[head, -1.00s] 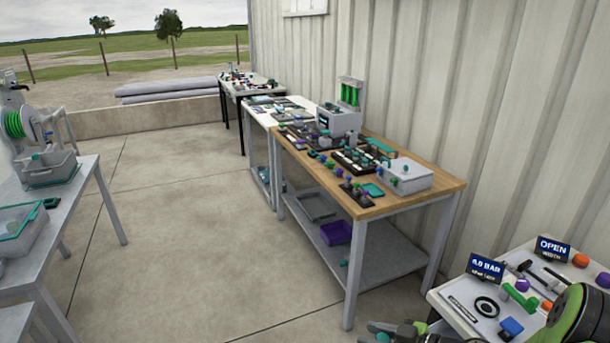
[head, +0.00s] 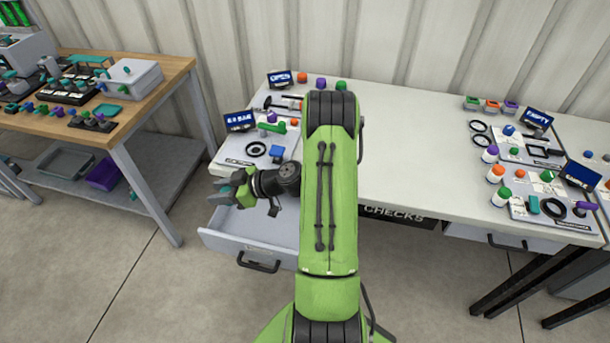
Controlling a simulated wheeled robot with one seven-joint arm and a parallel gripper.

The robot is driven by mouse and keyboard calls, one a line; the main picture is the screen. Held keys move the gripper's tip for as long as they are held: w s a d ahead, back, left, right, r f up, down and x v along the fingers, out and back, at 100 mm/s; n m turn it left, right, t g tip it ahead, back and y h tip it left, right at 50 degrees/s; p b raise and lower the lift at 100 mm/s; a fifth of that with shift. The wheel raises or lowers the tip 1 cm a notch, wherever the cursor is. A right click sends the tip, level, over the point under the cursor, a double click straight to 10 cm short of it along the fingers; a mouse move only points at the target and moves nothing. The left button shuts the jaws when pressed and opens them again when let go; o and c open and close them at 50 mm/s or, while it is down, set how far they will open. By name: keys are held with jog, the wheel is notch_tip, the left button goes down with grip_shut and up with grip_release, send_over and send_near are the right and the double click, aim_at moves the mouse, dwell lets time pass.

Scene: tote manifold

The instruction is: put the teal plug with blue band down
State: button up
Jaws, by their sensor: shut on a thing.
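My gripper (head: 222,191) is at the left end of the white table, over the front left part of an open drawer. It is shut on a small teal piece, the teal plug (head: 225,190), of which only a little shows between the fingers. The blue band cannot be made out. The plug is held above the drawer (head: 221,240), apart from its floor as far as I can tell. My green arm hides part of the drawer and the table behind it.
The white table (head: 420,170) has a clear middle. A wooden bench (head: 150,75) with several plugs and a grey box (head: 130,78) stands further left.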

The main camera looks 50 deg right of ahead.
jog(key=s+d+r+m+h+b, duration=0.1)
jog(key=s+d+m+h+b, duration=0.2)
jog(key=d, duration=0.6)
jog(key=s+d+r+m+t+h+b, duration=0.1)
jog(key=d+m+h+b, duration=0.2)
jog(key=d, duration=0.6)
jog(key=s+d+r+m+h+b, duration=0.1)
jog(key=s+d+r+m+h, duration=0.15)
jog(key=d+h, duration=0.45)
jog(key=f+b, duration=0.1)
jog(key=f, duration=0.2)
jog(key=d+f+y+b, duration=0.1)
jog(key=f, duration=0.3)
jog(key=f+m+y+b, duration=0.1)
jog(key=f, duration=0.2)
jog(key=shift+w+d+f, duration=0.15)
jog(key=shift+d+f, duration=0.15)
jog(key=shift+f, duration=0.05)
jog(key=shift+f+b, duration=0.1)
jog(key=shift+b, duration=0.3)
jog(key=o, duration=1)
jog(key=shift+o, duration=0.2)
jog(key=shift+p, duration=0.85)
jog(key=v, duration=1.5)
jog(key=shift+s, duration=0.35)
